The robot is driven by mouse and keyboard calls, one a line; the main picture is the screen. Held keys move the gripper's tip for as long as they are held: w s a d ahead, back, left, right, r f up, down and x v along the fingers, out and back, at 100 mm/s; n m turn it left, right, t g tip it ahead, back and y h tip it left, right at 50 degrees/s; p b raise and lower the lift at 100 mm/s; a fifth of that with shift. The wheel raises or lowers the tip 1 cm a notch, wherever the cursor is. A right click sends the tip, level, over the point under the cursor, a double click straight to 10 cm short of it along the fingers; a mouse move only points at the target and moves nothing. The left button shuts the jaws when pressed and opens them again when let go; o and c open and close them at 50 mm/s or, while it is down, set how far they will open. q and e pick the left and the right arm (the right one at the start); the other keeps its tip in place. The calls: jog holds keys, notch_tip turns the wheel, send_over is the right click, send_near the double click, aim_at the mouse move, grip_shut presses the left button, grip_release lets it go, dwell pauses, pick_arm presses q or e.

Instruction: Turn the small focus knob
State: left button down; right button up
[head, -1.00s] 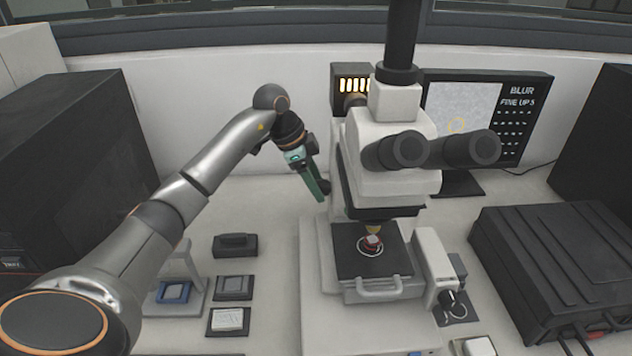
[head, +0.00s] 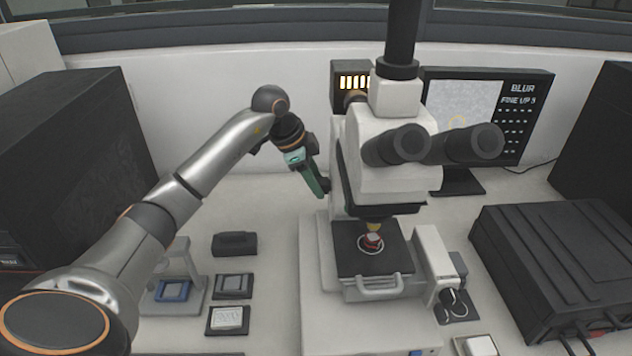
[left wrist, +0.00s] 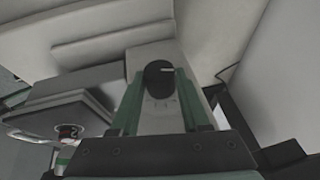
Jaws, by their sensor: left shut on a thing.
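The microscope (head: 385,150) stands in the middle of the bench in the head view. In the left wrist view a dark round knob (left wrist: 158,74) with a light mark sits on the microscope's pale side, between the two green fingers. My left gripper (head: 318,190) is at the microscope's left side in the head view, and its fingertips show around the knob in the left wrist view (left wrist: 158,80). It is shut on that knob. The knob is hidden in the head view. My right gripper is not in view.
A monitor (head: 475,105) behind the microscope reads BLUR and FINE UP with a number. A small red-topped sample (head: 372,242) sits on the black stage (head: 350,262). A black case (head: 560,260) stands at right; small trays (head: 233,286) lie at left.

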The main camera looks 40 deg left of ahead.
pick_arm(q)
jog(key=t+y+b, duration=0.1)
jog(key=b, duration=0.1)
jog(key=t+y+b, duration=0.1)
jog(key=b, duration=0.2)
jog(key=m+t+y+b, duration=0.1)
jog(key=t+b, duration=0.1)
jog(key=b, duration=0.1)
jog(key=shift+s+d+f, duration=0.2)
jog(key=shift+s+f, duration=0.05)
jog(key=shift+f, duration=0.15)
jog(key=shift+b, duration=0.85)
jog(key=shift+r+t, duration=0.15)
jog(key=shift+t, duration=0.25)
jog(key=shift+r, duration=0.1)
jog(key=shift+c, duration=1.9)
grip_release()
jog(key=shift+s, duration=0.1)
jog(key=shift+s+d+r+b, duration=0.1)
jog(key=shift+s+r+b, duration=0.2)
jog(key=shift+r, duration=0.05)
jog(key=v, duration=1.1)
jog(key=shift+s+d+r, duration=0.2)
jog(key=shift+d, duration=0.05)
